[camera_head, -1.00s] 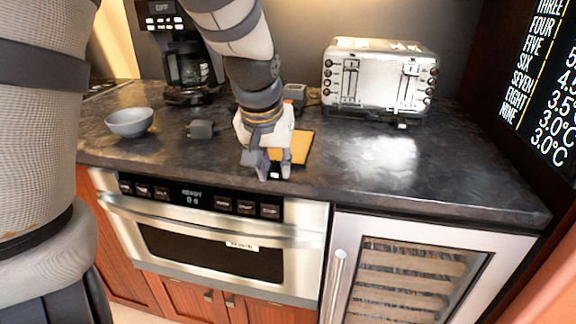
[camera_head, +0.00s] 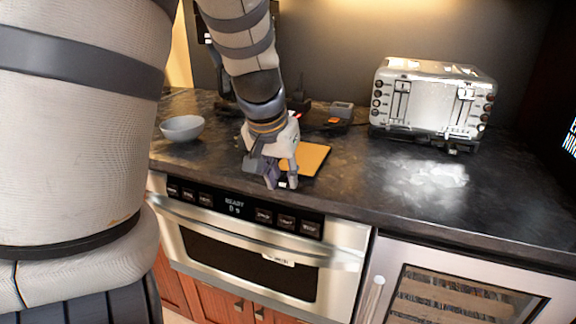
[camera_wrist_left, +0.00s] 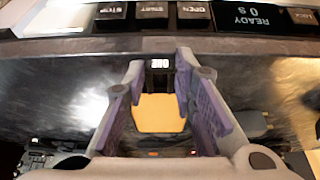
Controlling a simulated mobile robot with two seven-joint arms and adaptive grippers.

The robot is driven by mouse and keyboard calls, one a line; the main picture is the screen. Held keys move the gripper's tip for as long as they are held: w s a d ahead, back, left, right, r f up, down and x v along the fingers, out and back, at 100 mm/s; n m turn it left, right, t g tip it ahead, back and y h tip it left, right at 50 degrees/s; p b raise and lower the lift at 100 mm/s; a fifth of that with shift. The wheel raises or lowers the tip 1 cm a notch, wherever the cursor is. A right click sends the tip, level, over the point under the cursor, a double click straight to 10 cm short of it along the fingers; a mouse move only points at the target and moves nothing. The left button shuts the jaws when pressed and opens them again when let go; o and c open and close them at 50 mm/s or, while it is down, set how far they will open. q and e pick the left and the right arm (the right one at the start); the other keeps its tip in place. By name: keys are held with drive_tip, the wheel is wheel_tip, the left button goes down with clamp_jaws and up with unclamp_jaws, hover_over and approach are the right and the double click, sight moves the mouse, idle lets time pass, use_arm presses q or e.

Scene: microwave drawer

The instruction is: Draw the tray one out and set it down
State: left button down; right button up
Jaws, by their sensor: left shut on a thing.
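Tray one is a flat orange-yellow board (camera_head: 308,158) on the dark counter, near its front edge. It also shows in the left wrist view (camera_wrist_left: 160,115), with a small dark tab (camera_wrist_left: 160,62) marked "ONE". My left gripper (camera_head: 281,181) is low at the counter's front edge, its fingers on both sides of the tab and shut on the tray. The gripper hides the tray's front left part in the head view. My right gripper is not in view.
The microwave drawer (camera_head: 262,258) is closed below the counter, its display reading "READY". A silver toaster (camera_head: 433,100) stands at the back right. A grey bowl (camera_head: 182,128) stands on the left. The counter right of the tray (camera_head: 400,195) is free.

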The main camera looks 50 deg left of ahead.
use_arm(q)
drive_tip(key=c, duration=1.2)
unclamp_jaws()
drive_tip(key=shift+c, duration=0.2)
